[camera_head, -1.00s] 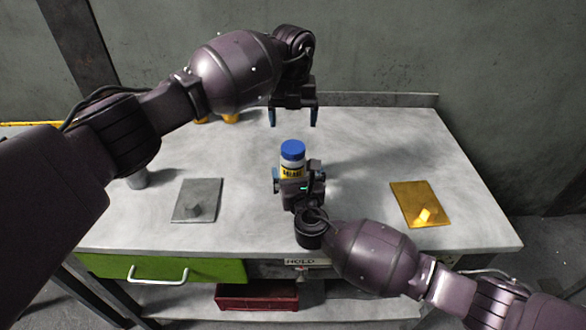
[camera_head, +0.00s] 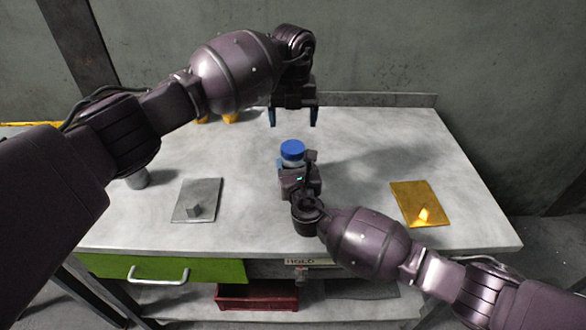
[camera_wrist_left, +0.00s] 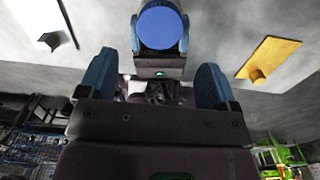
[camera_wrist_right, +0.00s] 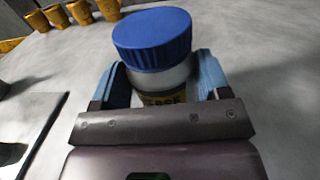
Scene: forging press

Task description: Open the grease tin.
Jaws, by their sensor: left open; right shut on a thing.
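The grease tin (camera_wrist_right: 165,78) is a white tub with a yellow label, upright on the table. Its blue lid (camera_head: 292,149) is on top and also shows in the right wrist view (camera_wrist_right: 153,38) and left wrist view (camera_wrist_left: 160,27). My right gripper (camera_head: 297,170) is shut around the tin's body, below the lid; its fingers flank the tin in the right wrist view. My left gripper (camera_head: 293,117) is open and empty, pointing down above and behind the tin, apart from the lid. The tin's lower part is hidden by my right gripper.
A grey plate (camera_head: 183,207) with a small block lies left, a yellow plate (camera_head: 407,199) with a block right. Several orange cups (camera_wrist_right: 57,15) stand at the back left. A green drawer (camera_head: 215,270) and red bin (camera_head: 256,297) are below. The table between the plates is mostly clear.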

